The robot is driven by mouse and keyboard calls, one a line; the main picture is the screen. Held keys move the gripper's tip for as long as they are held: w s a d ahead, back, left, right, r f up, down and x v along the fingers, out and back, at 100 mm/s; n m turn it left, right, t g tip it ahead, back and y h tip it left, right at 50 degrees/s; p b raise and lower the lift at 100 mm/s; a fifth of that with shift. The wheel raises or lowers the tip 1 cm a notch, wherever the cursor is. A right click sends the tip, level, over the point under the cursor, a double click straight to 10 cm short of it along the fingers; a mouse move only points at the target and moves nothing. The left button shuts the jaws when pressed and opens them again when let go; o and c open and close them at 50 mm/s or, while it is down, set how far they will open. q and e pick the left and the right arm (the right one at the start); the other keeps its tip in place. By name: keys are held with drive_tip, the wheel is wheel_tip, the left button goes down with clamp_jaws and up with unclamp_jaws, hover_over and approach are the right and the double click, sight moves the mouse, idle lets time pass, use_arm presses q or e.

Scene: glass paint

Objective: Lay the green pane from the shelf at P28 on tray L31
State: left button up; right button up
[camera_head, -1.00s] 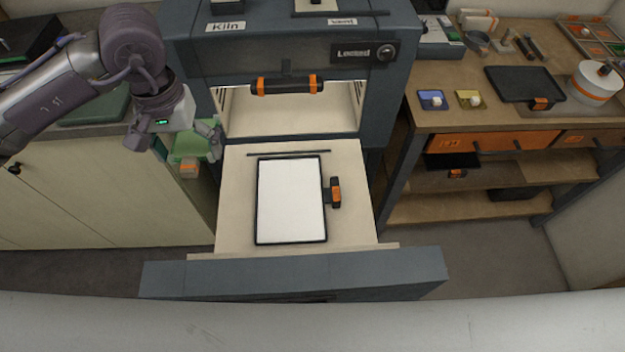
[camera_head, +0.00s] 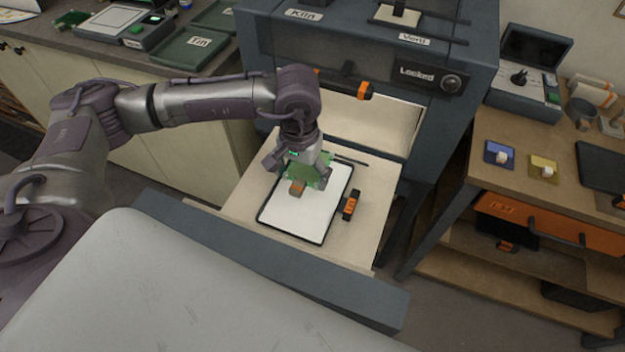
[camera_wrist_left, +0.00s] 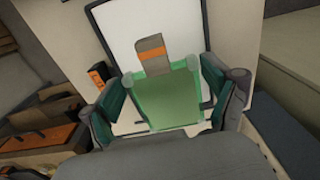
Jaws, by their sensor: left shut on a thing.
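The green pane (camera_head: 317,181) is a small translucent square with a brown, orange-banded tab (camera_wrist_left: 151,52). My left gripper (camera_head: 300,168) is shut on the pane, which shows between its fingers in the wrist view (camera_wrist_left: 168,102). A white tray with a black rim (camera_head: 285,221) lies on the pulled-out kiln drawer; no L31 label is readable on it. The pane is over the tray's upper part; whether it touches the tray I cannot tell. My right gripper is not in view.
The tray's orange-and-black handle (camera_head: 350,205) sticks out on its right. A dark rod lies behind it on the drawer (camera_head: 381,226). The kiln (camera_head: 380,50), marked Locked, stands behind. A bench with blue (camera_head: 498,154) and yellow (camera_head: 543,168) pieces is at right.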

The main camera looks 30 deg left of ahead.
sight(303, 202)
use_arm(q)
drive_tip(key=shift+d+f, duration=0.25)
drive_tip(key=shift+f, duration=0.3)
drive_tip(key=shift+f+b, duration=0.3)
drive_tip(key=shift+f, duration=0.25)
wheel_tip(303, 202, down, 5)
drive_tip(key=b, duration=0.3)
drive_tip(key=shift+r, duration=0.2)
drive_tip(key=shift+a+f+b, duration=0.1)
drive_tip(key=shift+f+b, duration=0.15)
drive_tip(key=shift+b, duration=0.05)
drive_tip(key=shift+s+b, duration=0.1)
drive_tip(key=shift+b, duration=0.3)
drive_tip(key=o, duration=0.8)
drive_tip(key=shift+o, duration=0.6)
